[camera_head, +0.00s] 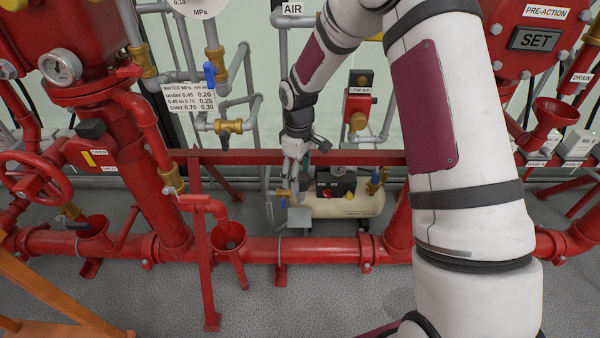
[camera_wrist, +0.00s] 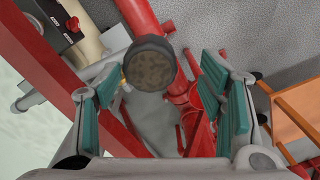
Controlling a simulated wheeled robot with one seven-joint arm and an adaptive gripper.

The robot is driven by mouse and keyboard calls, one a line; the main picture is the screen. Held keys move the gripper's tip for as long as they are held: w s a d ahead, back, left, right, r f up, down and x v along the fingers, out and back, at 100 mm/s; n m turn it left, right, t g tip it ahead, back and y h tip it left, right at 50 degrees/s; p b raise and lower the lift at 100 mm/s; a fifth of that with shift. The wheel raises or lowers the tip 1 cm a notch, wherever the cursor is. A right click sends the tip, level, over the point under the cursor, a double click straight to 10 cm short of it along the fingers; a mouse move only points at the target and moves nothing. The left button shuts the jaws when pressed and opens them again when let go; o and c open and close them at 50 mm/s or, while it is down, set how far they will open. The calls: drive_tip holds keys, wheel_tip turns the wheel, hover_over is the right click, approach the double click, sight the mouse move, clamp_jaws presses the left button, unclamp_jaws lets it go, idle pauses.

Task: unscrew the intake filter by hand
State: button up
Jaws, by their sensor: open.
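A dark round cap with a speckled brown face, which looks like the intake filter (camera_wrist: 148,64), shows in the wrist view at upper middle. It lies between the lines of the two fingers, nearer the left one; whether it touches a pad I cannot tell. My gripper (camera_wrist: 160,88) is open, its teal pads well apart. In the head view my gripper (camera_head: 293,182) points down at the left end of the cream compressor tank (camera_head: 350,205). I cannot make out the filter in the head view. The tank also shows in the wrist view (camera_wrist: 80,35), at upper left.
A red horizontal beam (camera_head: 240,157) runs close behind my gripper. A thick red floor pipe (camera_head: 325,250) passes in front of the compressor. A red drain funnel (camera_head: 228,238) stands to the left. An orange frame (camera_head: 35,280) is at lower left.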

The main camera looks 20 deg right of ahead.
drive_tip(key=shift+w+d+r, duration=0.45)
drive_tip(key=shift+d, duration=0.1)
drive_tip(key=shift+s+d+f+b, duration=0.15)
drive_tip(key=shift+f+b, duration=0.8)
drive_tip(key=shift+f, duration=0.6)
drive_tip(key=c, duration=1.3)
drive_tip(key=o, duration=1.4)
drive_tip(key=shift+a, duration=0.2)
drive_tip(key=shift+c, duration=0.2)
drive_tip(key=shift+c, duration=0.3)
